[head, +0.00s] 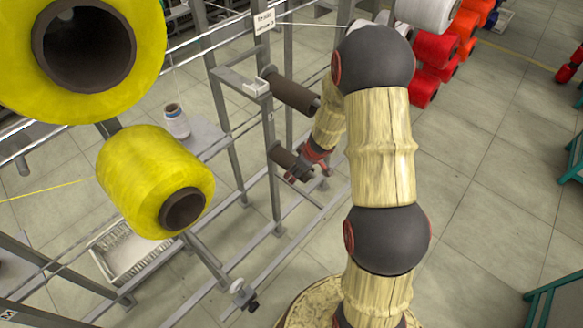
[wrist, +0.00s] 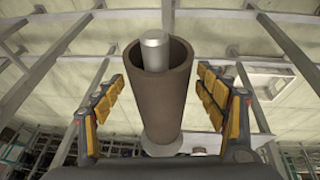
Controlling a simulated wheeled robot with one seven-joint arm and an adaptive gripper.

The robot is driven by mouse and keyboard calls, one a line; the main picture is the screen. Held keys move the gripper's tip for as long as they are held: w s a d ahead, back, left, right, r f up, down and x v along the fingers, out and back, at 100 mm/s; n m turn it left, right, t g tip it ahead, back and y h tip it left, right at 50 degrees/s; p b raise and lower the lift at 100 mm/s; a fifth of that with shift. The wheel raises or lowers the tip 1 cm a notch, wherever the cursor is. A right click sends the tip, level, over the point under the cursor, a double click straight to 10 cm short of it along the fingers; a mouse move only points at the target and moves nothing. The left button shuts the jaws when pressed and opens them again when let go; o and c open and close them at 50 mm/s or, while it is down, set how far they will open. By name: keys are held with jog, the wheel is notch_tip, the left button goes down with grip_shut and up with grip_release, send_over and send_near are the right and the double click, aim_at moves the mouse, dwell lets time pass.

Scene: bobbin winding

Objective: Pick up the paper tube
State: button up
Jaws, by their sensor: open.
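A brown paper tube (wrist: 168,108) stands between my gripper's (wrist: 162,80) two fingers in the wrist view, with a gap on each side. A grey metal spindle (wrist: 153,52) shows inside its open end. In the head view my gripper (head: 308,172) is at the lower brown tube (head: 284,156) on the metal frame, partly covering it. Its fingers are spread and hold nothing. A second brown tube (head: 292,93) sits on a peg above.
Large yellow yarn bobbins (head: 148,180) stick out at the left. The grey metal frame (head: 228,130) has posts and rails close around my gripper. A white cone (head: 177,122) stands on a small shelf. A white tray (head: 125,248) lies low left. Red bobbins (head: 433,50) are behind my arm.

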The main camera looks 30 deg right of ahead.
jog(key=shift+c, duration=0.8)
jog(key=c, duration=1.1)
jog(key=shift+f, duration=0.1)
jog(key=shift+r+p, duration=0.3)
jog(key=shift+p, duration=0.1)
